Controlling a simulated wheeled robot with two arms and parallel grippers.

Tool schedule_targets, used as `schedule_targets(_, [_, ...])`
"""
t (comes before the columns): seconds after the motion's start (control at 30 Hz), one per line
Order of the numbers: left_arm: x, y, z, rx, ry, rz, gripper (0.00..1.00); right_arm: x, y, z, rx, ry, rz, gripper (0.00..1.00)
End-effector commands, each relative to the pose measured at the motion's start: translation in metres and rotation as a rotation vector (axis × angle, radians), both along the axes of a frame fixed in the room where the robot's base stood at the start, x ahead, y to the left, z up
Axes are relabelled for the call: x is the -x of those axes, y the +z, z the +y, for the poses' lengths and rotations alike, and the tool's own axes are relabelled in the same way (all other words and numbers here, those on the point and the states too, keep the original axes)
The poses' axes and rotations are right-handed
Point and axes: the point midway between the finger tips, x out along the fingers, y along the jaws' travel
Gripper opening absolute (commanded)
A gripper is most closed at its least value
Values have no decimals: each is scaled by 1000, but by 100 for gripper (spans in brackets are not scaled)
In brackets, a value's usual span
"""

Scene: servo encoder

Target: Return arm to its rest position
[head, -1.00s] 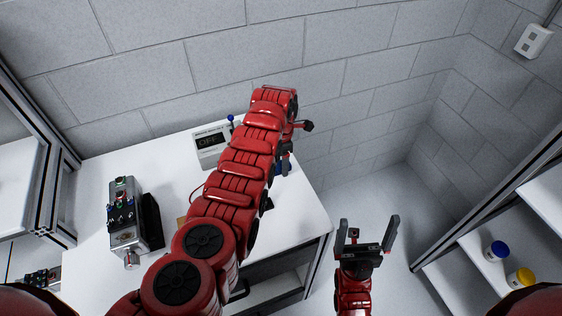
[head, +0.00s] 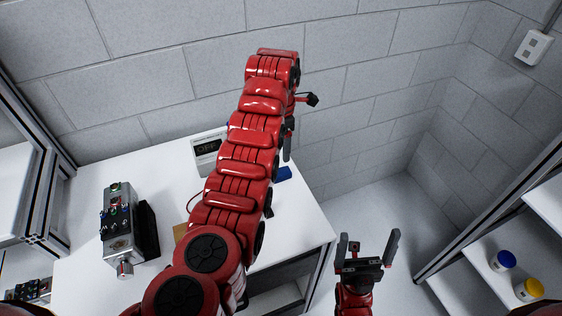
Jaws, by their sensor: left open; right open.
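My red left arm (head: 245,150) reaches up and across the white table from the lower left, raised in front of the back wall. Its gripper (head: 299,127) is partly hidden behind the arm's far end; dark fingers stick out on the right side, apart, with nothing seen between them. My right gripper (head: 368,249) is open and empty, fingers pointing up, over the floor to the right of the table.
The white table (head: 95,195) holds a metal device (head: 119,228) with coloured knobs, a display box (head: 208,145) partly behind my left arm, and a small blue item (head: 283,174). A shelf at right holds a blue-lidded jar (head: 502,261) and a yellow-lidded jar (head: 529,289).

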Motion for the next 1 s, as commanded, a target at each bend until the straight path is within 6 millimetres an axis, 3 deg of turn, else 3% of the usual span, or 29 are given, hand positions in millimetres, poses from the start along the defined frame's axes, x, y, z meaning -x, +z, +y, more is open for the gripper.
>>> schedule_targets(0.2, [1, 17, 0, 0, -1, 1, 76, 0, -2, 0, 0, 0, 0, 100])
schedule_targets(0.7, [1, 18, 0, 0, 0, 2, 76, 0, -1, 0, 0, 0, 0, 100])
schedule_targets(0.77, [1, 23, 0, 0, 0, 2, 76, 0, 3, 0, 0, 0, 0, 100])
schedule_targets(1.0, [1, 66, 0, 0, 0, 1, 76, 0, 46, 0, 0, 0, 0, 100])
